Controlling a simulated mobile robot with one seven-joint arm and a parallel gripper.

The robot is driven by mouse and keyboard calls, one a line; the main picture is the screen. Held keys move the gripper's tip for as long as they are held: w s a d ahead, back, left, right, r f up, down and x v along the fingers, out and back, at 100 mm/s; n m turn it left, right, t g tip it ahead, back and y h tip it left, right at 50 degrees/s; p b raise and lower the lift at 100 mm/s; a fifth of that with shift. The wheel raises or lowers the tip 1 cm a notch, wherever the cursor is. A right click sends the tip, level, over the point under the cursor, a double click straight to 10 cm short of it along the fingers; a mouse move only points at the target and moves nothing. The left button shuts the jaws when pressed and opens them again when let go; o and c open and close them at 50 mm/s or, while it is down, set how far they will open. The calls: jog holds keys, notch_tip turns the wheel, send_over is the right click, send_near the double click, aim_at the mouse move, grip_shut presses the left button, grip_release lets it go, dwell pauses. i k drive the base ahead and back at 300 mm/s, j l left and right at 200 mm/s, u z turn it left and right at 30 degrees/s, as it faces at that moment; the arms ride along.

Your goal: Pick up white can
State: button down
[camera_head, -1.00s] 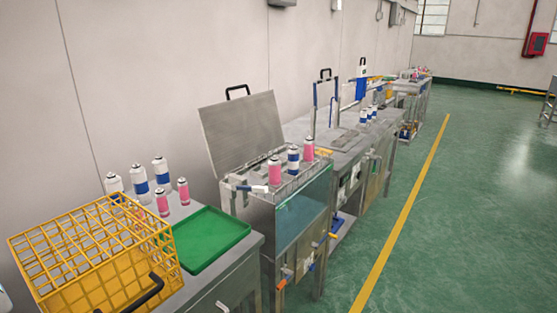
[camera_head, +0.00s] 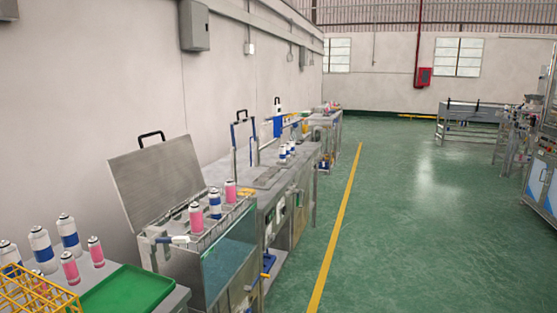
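White cans with blue bands stand upright in several places. On the near-left table, one white can (camera_head: 69,234) and another white can (camera_head: 42,248) stand behind two pink cans (camera_head: 70,267). A third white can (camera_head: 10,256) is at the left edge, partly hidden by the yellow rack. A blue-banded white can (camera_head: 215,203) stands between two pink cans on the open metal tank. Several small white cans (camera_head: 283,156) stand on the farther bench. My gripper is not in view.
A yellow wire rack (camera_head: 38,291) and a green tray (camera_head: 126,290) are on the near table. The metal tank has a raised lid (camera_head: 157,175). Benches line the left wall. The green floor (camera_head: 420,220) right of the yellow line is clear, with machines (camera_head: 543,155) at far right.

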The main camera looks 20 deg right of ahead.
aim_at(282, 149)
jog(key=i+l+z, duration=0.55)
jog(key=i+z, duration=0.15)
jog(key=i, duration=0.15)
jog(key=i+l+z, duration=0.1)
jog(key=i+z, duration=0.2)
jog(key=i, duration=0.15)
jog(key=i+z, duration=0.2)
jog(key=i, duration=1.1)
jog(key=i+u, duration=0.2)
jog(key=i, duration=0.4)
jog(key=i+l+u, duration=0.15)
jog(key=i, duration=0.45)
jog(key=i+u, duration=0.45)
jog(key=i+l+u, duration=0.1)
jog(key=i+u, duration=0.35)
jog(key=i, duration=0.45)
